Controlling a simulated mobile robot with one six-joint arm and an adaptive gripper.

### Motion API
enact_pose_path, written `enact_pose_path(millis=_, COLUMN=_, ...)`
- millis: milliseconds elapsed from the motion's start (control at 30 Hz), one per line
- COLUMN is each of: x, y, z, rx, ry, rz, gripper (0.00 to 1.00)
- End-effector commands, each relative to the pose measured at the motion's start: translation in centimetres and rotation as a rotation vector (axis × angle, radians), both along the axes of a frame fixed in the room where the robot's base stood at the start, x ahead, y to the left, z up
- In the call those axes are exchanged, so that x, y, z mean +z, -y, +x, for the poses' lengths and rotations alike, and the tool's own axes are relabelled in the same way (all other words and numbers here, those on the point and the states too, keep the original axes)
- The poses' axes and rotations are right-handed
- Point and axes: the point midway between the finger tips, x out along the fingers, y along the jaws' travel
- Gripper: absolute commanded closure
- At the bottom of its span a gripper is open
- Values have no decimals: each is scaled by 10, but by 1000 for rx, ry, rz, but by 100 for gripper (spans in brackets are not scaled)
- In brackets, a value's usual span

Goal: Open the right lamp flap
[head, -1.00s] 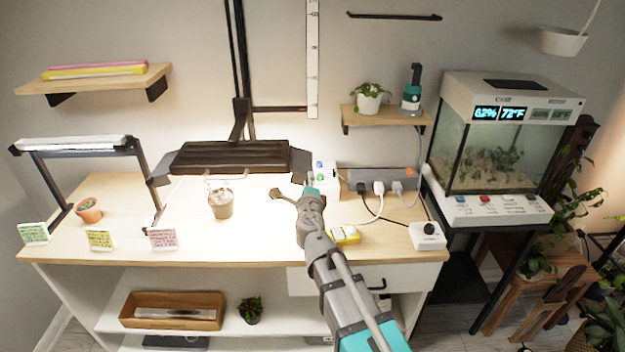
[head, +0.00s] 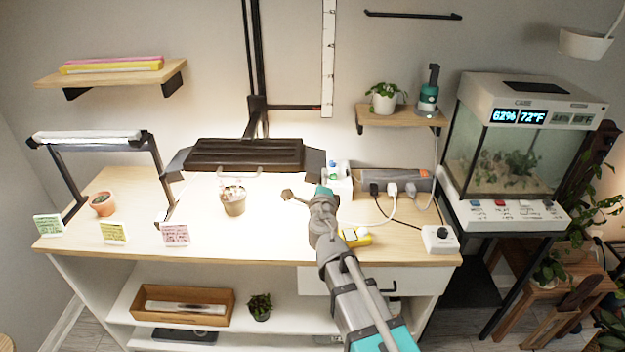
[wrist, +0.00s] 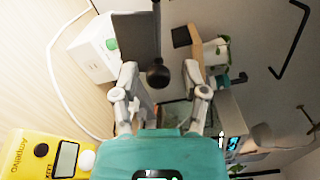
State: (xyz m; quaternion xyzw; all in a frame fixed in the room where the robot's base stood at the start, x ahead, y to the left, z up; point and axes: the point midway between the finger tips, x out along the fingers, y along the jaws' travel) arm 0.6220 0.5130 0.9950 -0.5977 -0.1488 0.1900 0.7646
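The lamp (head: 245,154) is a dark ribbed panel hung low over the lit tabletop. Its right flap (head: 315,163) slants down from the panel's right end; a matching left flap (head: 178,162) is at the other end. My gripper (wrist: 161,72) is open, with its two grey fingers apart. In the wrist view a dark grey panel, apparently the right flap (wrist: 139,28), with a round black knob (wrist: 158,75), shows between the fingers. I cannot tell whether they touch it. In the head view my gripper is just below the right flap, partly hidden by its own wrist.
A potted plant (head: 233,203) stands under the lamp. A white cable (wrist: 52,75) crosses the table. The front middle of the tabletop is clear.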

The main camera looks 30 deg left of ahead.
Motion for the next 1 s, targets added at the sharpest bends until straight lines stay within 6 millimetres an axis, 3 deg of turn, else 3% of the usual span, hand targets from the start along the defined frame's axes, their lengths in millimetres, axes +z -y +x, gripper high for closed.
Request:
enact_pose_path(millis=467, x=0, y=0, z=-4, rx=2, ry=0, rz=0, gripper=36)
enact_pose_path(millis=1000, x=0, y=28, z=-59, rx=4, ry=0, rz=0, gripper=36)
